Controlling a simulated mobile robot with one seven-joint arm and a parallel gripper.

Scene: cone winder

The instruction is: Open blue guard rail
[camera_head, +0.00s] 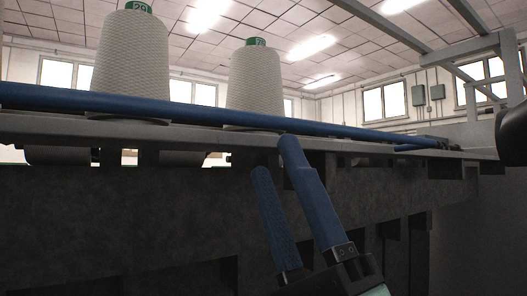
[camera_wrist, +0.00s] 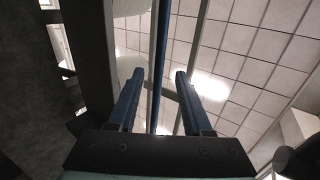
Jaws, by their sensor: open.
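The blue guard rail (camera_head: 200,116) is a long tube across the front of the grey machine shelf in the head view, low in front of the cone bases. In the wrist view the rail (camera_wrist: 161,50) runs lengthwise between my two fingers as pictured. My gripper (camera_head: 276,158) has blue fingers, is open, and points up just below the rail in the head view; it also shows in the wrist view (camera_wrist: 159,74). Both fingertips appear below the rail in the head view. I see no finger closed on the rail. How near the rail is in depth I cannot tell.
Two pale yarn cones with green tops, one at left (camera_head: 131,55) and one nearer the middle (camera_head: 256,85), stand behind the rail. The grey shelf edge (camera_head: 60,125) runs below the rail. Dark machine panels (camera_head: 120,215) fill the space under it.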

